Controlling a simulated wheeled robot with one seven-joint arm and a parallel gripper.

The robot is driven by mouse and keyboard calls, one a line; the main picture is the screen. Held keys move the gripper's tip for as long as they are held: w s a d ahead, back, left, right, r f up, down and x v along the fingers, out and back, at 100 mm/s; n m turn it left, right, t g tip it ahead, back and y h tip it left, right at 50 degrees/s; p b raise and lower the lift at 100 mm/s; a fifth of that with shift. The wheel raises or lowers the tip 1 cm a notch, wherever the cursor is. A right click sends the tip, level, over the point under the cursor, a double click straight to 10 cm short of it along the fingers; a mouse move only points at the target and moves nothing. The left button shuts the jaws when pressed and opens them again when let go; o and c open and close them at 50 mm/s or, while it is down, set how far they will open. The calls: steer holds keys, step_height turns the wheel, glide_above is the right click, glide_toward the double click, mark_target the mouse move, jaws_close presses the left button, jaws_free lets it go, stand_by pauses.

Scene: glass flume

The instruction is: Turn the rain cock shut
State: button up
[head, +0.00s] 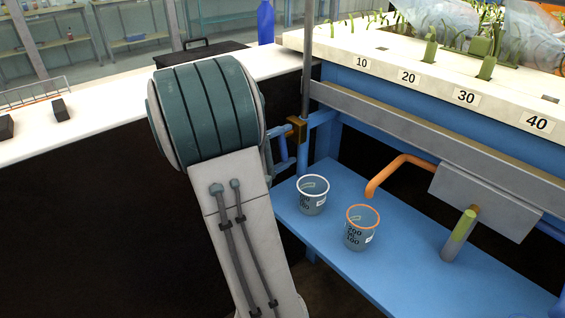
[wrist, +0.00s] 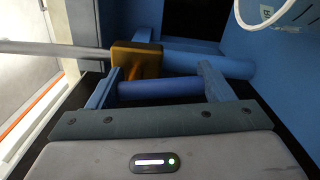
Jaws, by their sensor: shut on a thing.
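The rain cock has a brass body (wrist: 137,58) on a thin grey upright pipe, which lies sideways in the wrist view. The brass body also shows in the head view (head: 297,128), at the left end of the flume. A dark blue bar (wrist: 160,90), which looks like its handle, lies beside the brass body. My gripper (wrist: 160,74) is shut on this bar, with one finger at each side of it. In the head view my arm hides most of the gripper. How far the cock is turned is hard to tell.
A white-rimmed cup (head: 313,196) and an orange-rimmed cup (head: 361,229) stand on the blue shelf (head: 420,250). An orange bent pipe (head: 400,162) hangs above them. A white bench (head: 95,95) is at the left. The numbered white flume edge (head: 440,85) runs along the right.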

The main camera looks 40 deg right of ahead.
steer(key=b, duration=0.1)
steer(key=m+b, duration=0.1)
steer(key=shift+w+f+m+b, duration=0.2)
steer(key=shift+f+m+b, duration=0.1)
steer(key=shift+f, duration=0.05)
steer(key=shift+r+m+b, duration=0.1)
steer(key=shift+m+b, duration=0.2)
steer(key=shift+b, duration=0.1)
steer(key=shift+w+r, duration=0.1)
steer(key=o, duration=1.4)
steer(key=a, duration=0.4)
steer(key=a+p, duration=0.1)
steer(key=a, duration=0.4)
steer(key=w+a+p, duration=0.1)
steer(key=a, duration=0.3)
steer(key=shift+w+a, duration=0.1)
steer(key=shift+a, duration=0.3)
steer(key=shift+r+p, duration=0.1)
steer(key=shift+p, duration=0.2)
